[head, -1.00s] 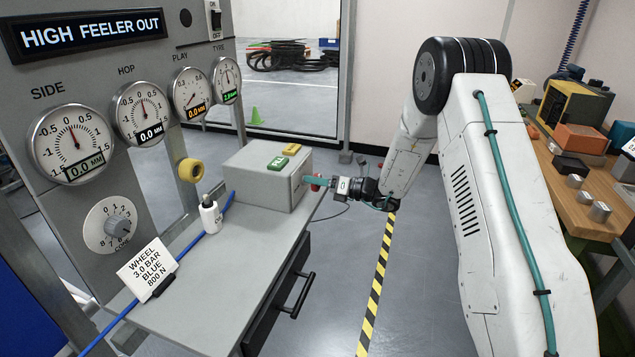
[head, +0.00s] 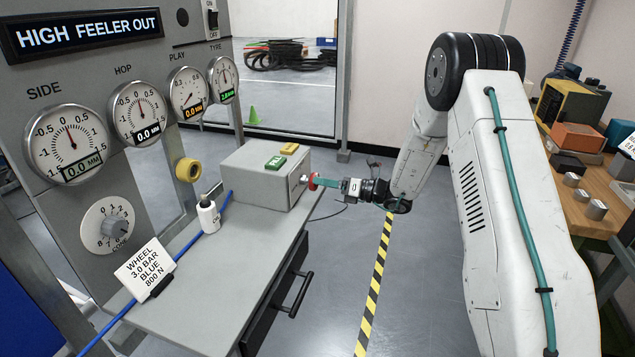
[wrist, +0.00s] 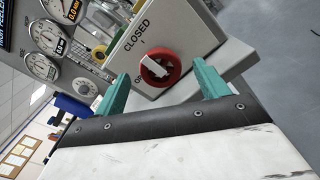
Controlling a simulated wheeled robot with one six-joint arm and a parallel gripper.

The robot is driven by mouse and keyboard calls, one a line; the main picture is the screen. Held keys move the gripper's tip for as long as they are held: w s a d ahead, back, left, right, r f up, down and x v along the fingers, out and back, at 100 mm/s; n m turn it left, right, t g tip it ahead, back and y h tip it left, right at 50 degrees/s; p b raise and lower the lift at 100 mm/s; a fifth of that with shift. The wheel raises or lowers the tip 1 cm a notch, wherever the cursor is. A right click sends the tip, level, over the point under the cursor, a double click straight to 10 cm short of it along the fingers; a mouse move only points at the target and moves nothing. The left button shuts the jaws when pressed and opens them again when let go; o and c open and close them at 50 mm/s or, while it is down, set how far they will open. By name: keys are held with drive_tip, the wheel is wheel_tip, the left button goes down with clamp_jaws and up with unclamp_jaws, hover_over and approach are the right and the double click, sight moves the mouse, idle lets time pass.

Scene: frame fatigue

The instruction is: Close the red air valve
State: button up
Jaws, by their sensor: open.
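The red air valve (head: 311,181) is a round red knob on the right end of a grey box (head: 262,178). In the wrist view the red valve (wrist: 173,67) shows a white bar across its face. The word CLOSED stands above it, and another label at its left is mostly hidden. I cannot tell surely which label the bar points to. My gripper (wrist: 160,72) is open, with its teal fingers apart on either side of the knob in the picture. In the head view my gripper (head: 324,184) is just right of the valve, and nothing is between its fingers.
A wooden workbench (head: 580,190) is at the right.

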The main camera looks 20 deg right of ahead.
drive_tip(key=v, duration=0.4)
drive_tip(key=shift+d, duration=0.1)
idle(0.3)
drive_tip(key=s+a+r+n+g+h, duration=0.1)
drive_tip(key=s+a+n+g, duration=0.1)
drive_tip(key=s+n+g, duration=0.3)
drive_tip(key=s+a+r+n+g, duration=0.1)
drive_tip(key=s+a+n+g, duration=0.2)
drive_tip(key=s+n, duration=0.4)
drive_tip(key=s+a+r+n+g+h, duration=0.1)
drive_tip(key=s+a+r+n+g, duration=0.2)
drive_tip(key=s, duration=0.4)
drive_tip(key=s+d+r+n+h, duration=0.1)
drive_tip(key=s+r+n+h, duration=0.3)
drive_tip(key=s, duration=0.4)
drive_tip(key=s+d+r+n+t+h, duration=0.1)
drive_tip(key=s+d+r+n+h, duration=0.1)
drive_tip(key=s+r+n+h, duration=0.2)
drive_tip(key=s+d+r+n+h, duration=0.1)
drive_tip(key=s+r+n+h, duration=0.3)
drive_tip(key=s+n, duration=0.5)
drive_tip(key=shift+s+d+r+t+h, duration=0.3)
drive_tip(key=shift+s+t, duration=0.1)
drive_tip(key=shift+s, duration=1.8)
